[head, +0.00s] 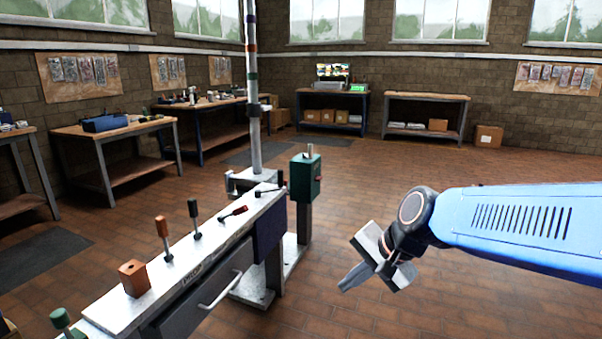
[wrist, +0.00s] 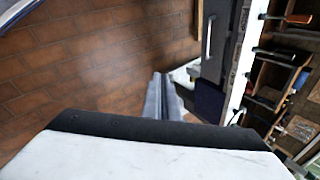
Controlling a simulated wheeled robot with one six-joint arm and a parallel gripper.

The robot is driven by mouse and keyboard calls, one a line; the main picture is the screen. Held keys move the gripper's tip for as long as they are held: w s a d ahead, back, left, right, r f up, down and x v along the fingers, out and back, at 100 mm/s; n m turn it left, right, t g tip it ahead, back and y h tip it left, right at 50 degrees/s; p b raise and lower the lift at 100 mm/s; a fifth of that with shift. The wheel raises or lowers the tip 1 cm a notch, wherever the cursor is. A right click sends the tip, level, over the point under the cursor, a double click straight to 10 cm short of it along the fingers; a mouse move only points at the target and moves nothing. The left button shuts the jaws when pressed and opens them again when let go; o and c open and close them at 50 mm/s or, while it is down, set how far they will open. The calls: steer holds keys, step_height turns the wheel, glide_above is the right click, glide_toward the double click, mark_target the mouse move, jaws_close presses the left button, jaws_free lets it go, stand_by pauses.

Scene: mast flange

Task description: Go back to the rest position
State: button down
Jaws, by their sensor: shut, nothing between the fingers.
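My gripper (head: 357,277) is at the end of my blue arm in the right half of the head view, in free air to the right of the narrow bench. Its fingers are together and hold nothing. In the wrist view the closed fingers (wrist: 166,97) point away over the brick-tiled floor. The gripper touches nothing that I can see.
The floor (head: 400,180) behind is clear.

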steer(key=s+d+f+n+h, duration=0.2)
steer(key=s+d+n+h, duration=0.3)
steer(key=s+d, duration=1.1)
steer(key=d+n, duration=0.2)
steer(key=n, duration=0.1)
steer(key=shift+t, duration=0.4)
steer(key=shift+d+f, duration=0.1)
